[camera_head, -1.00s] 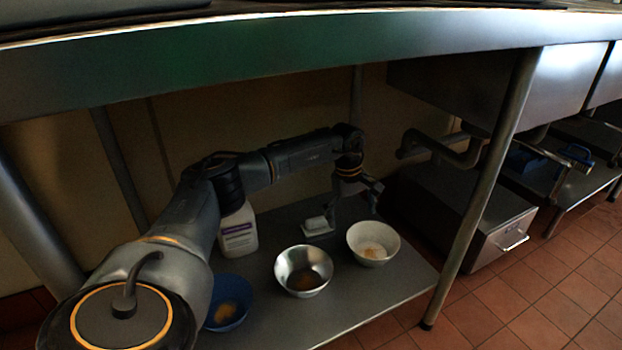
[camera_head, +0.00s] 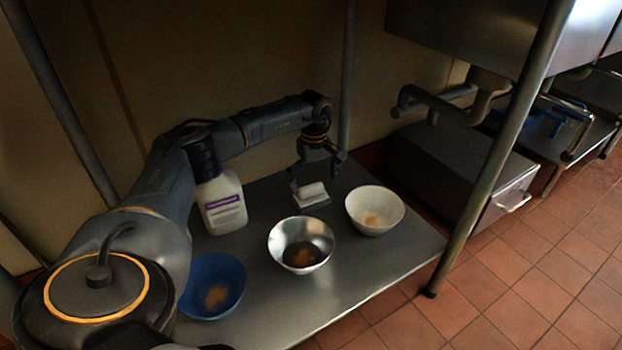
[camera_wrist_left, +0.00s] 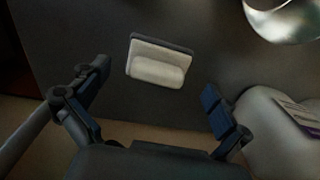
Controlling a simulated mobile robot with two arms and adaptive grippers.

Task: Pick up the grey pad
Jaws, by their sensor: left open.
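The grey pad (camera_head: 313,194) lies on the metal shelf (camera_head: 350,270), behind the bowls. It is a small block with a pale raised part on top and a darker base. In the left wrist view the pad (camera_wrist_left: 158,63) sits ahead of the fingers, a little left of the middle between them. My left gripper (camera_head: 316,180) is open above the pad, with its fingers spread wide; both fingers also show in the left wrist view (camera_wrist_left: 158,95). Nothing is between the fingertips. My right gripper is not in view.
A steel bowl (camera_head: 290,232) with brown contents, a white bowl (camera_head: 362,221) and a blue bowl (camera_head: 196,294) stand in front of the pad. A white jug (camera_head: 222,212) with a purple label stands to the left. A metal leg (camera_head: 478,195) rises at the shelf's right corner.

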